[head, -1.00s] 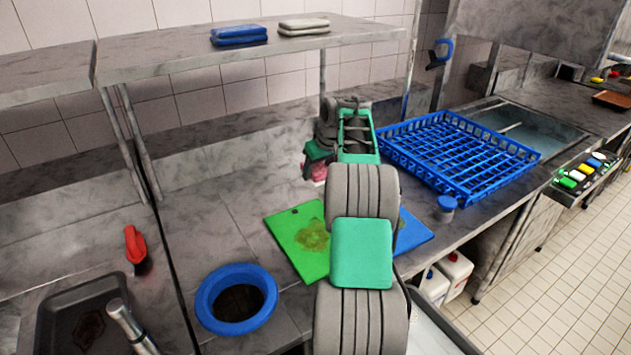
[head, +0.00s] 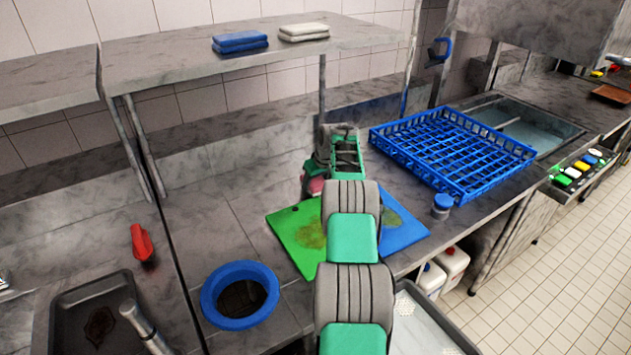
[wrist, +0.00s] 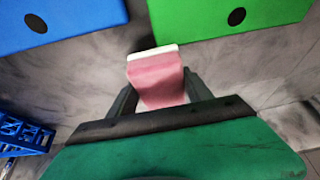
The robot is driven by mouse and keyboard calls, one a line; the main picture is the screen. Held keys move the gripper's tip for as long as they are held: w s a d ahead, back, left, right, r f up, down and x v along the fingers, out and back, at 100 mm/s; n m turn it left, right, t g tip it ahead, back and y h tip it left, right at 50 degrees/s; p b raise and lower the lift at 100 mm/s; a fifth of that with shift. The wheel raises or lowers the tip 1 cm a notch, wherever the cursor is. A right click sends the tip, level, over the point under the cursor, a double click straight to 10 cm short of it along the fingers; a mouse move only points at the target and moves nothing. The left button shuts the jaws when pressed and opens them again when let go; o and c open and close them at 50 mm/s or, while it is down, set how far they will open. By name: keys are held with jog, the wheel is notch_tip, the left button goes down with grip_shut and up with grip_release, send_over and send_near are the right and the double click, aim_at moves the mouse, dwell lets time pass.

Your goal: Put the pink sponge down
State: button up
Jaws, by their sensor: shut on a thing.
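The pink sponge (wrist: 157,80) with a pale edge is between the two fingers of my gripper (wrist: 160,92) in the wrist view. My gripper is shut on it. In the head view the pink sponge (head: 315,186) shows only as a small patch below my gripper, mostly hidden by the arm. It is over the grey counter behind the green board (head: 299,240) and the blue board (head: 405,228). I cannot tell whether the sponge touches the counter.
A blue rack (head: 452,155) stands to the right, with a small blue-lidded jar (head: 442,206) near it. A blue ring (head: 240,295) surrounds a hole in the counter at front left.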

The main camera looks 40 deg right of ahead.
jog(key=shift+f, duration=0.35)
jog(key=o, duration=1.2)
jog(key=d+b+v, duration=0.1)
jog(key=b+v, duration=0.1)
jog(key=v, duration=1.1)
jog(key=s+a+r, duration=0.1)
jog(key=a+r, duration=0.2)
jog(key=a, duration=0.6)
jog(key=s+a+r, duration=0.2)
jog(key=a+r, duration=0.1)
jog(key=a, duration=0.6)
jog(key=s+a+r, duration=0.1)
jog(key=a+r, duration=0.2)
jog(key=a, duration=0.6)
jog(key=shift+n+y, duration=0.3)
jog(key=shift+n, duration=0.4)
jog(key=s+a+f, duration=0.2)
jog(key=s+a, duration=0.3)
jog(key=s, duration=0.2)
jog(key=s+a+f, duration=0.2)
jog(key=s+a, duration=0.3)
jog(key=s, duration=0.2)
jog(key=s+a+f, duration=0.2)
jog(key=s+a, duration=0.4)
jog(key=s, duration=0.1)
jog(key=shift+s+f, duration=0.4)
